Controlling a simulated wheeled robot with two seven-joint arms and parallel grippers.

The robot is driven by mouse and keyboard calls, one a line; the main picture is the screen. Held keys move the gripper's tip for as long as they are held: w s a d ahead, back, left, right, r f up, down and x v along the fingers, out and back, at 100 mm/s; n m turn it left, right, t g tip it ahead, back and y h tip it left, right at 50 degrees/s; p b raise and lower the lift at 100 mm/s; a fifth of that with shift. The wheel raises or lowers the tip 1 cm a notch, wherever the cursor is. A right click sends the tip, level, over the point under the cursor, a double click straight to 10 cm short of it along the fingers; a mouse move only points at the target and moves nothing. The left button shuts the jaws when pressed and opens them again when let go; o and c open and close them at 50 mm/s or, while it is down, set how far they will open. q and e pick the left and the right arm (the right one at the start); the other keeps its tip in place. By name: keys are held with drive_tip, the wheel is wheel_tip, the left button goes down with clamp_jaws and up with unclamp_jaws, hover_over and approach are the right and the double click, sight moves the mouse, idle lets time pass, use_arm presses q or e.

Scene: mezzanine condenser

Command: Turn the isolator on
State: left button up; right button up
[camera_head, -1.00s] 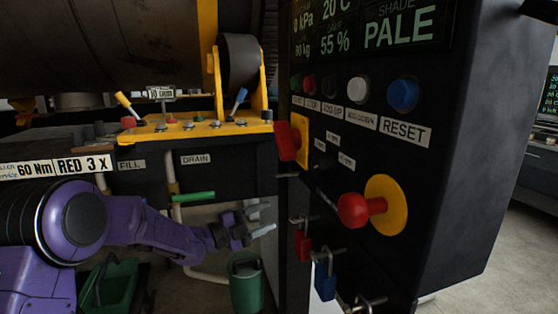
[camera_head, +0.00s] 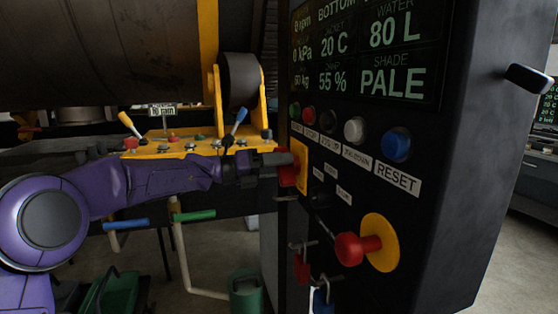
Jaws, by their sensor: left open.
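The isolator is a red handle (camera_head: 289,175) on a yellow plate (camera_head: 303,163), on the left part of the black control panel (camera_head: 440,210). My left arm is purple and reaches in from the left at the isolator's height. My left gripper (camera_head: 282,168) is open with its dark fingertips at the red handle, one a little above the other. The fingers partly cover the handle. I cannot tell whether they touch it. My right gripper is not in view.
A red mushroom knob (camera_head: 352,249) on a yellow disc sticks out lower right. Above are a row of buttons, including a blue one (camera_head: 397,146), and a lit display (camera_head: 385,60). Padlocks hang below. A yellow valve bracket (camera_head: 180,143) is behind my arm.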

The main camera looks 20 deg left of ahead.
use_arm(q)
clamp_jaws()
drive_tip(key=shift+n, duration=0.3)
drive_tip(key=n, duration=0.3)
drive_tip(key=shift+n, duration=0.3)
drive_tip(key=n+p, duration=0.2)
drive_tip(key=n, duration=0.2)
drive_tip(key=shift+f+n, duration=0.1)
drive_tip(key=shift+n, duration=0.2)
drive_tip(key=n+p, duration=0.3)
drive_tip(key=n, duration=0.2)
drive_tip(key=shift+f+n+p, duration=0.15)
drive_tip(key=shift+n+p, duration=0.4)
drive_tip(key=shift+n, duration=0.45)
drive_tip(key=shift+f+n+p, duration=0.1)
drive_tip(key=shift+n+p, duration=0.45)
drive_tip(key=shift+n, duration=0.45)
